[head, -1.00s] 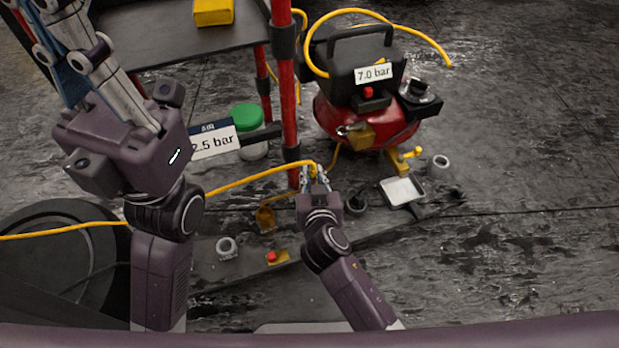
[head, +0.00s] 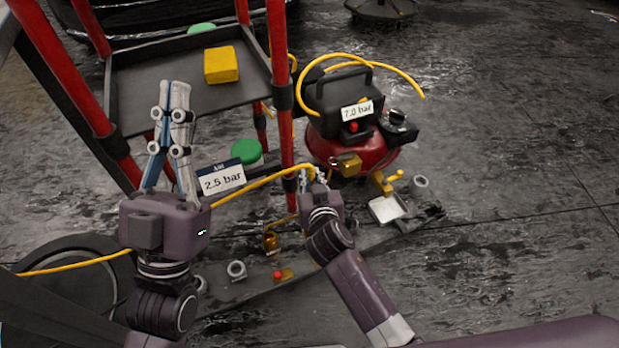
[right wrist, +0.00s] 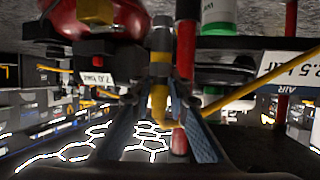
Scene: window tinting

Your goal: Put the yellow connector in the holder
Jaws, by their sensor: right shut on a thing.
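The yellow connector (right wrist: 162,115) is at the end of the yellow hose (head: 262,179). My right gripper (head: 314,178) is shut on it, beside the red cart post. In the right wrist view the connector sits between the two fingers, with a dark cylindrical part above it. My left gripper (head: 172,90) points up in front of the cart, its fingertips together with nothing visible between them. A brass-coloured fitting (head: 270,241) and a grey ring-shaped part (head: 236,270) stand on the floor strip; I cannot tell which thing is the holder.
A red compressor (head: 345,150) with a "7.0 bar" label stands right of the cart post (head: 285,110). The cart shelf (head: 150,85) carries a yellow block (head: 221,65). A "2.5 bar" sign (head: 221,178) and a small tray (head: 387,209) are near. The right floor is clear.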

